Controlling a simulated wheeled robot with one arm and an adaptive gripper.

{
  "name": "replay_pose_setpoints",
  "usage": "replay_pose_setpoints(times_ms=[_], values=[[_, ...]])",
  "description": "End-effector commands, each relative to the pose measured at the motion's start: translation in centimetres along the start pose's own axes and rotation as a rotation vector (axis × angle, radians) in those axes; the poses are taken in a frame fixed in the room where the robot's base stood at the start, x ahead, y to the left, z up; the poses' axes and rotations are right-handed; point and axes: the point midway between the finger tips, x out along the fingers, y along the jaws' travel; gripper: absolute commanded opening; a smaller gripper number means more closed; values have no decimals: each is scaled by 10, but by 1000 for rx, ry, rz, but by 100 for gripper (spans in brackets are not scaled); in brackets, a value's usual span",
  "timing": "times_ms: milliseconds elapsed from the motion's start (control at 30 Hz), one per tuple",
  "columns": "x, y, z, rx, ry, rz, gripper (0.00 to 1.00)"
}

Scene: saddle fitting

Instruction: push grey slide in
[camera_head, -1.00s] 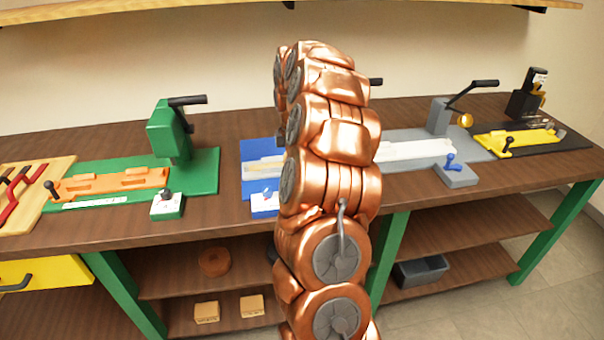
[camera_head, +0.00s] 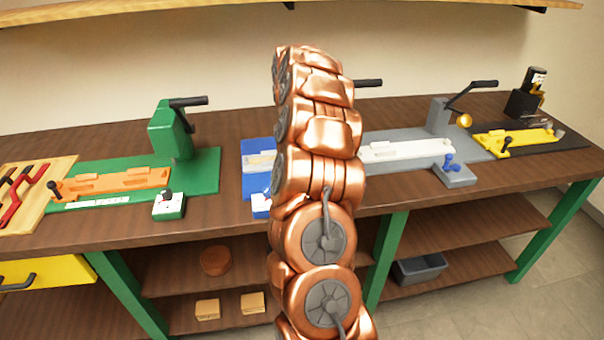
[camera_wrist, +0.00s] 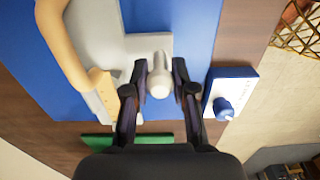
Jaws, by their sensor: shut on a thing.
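The grey slide (camera_wrist: 150,46) lies on the blue base plate (camera_wrist: 195,22) in the wrist view, with a pale round-ended knob (camera_wrist: 160,80) standing up from it. My gripper (camera_wrist: 161,92) has one finger on each side of this knob and is shut on it. In the head view my copper arm hides the gripper and most of the blue station.
A blue-knobbed box (camera_wrist: 230,95) sits just right of my gripper, and a tan curved piece (camera_wrist: 62,45) lies to its left. The green station (camera_head: 205,165) stands left, the grey station (camera_head: 405,160) and the black one with yellow slide (camera_head: 515,138) right.

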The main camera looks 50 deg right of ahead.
Motion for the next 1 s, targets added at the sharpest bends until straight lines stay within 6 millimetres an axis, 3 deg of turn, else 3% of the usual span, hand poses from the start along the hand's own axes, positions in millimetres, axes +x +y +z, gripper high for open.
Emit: replay_pose_setpoints(times_ms=[1000], values=[[-1,36,0,-1,-1,2,6]])
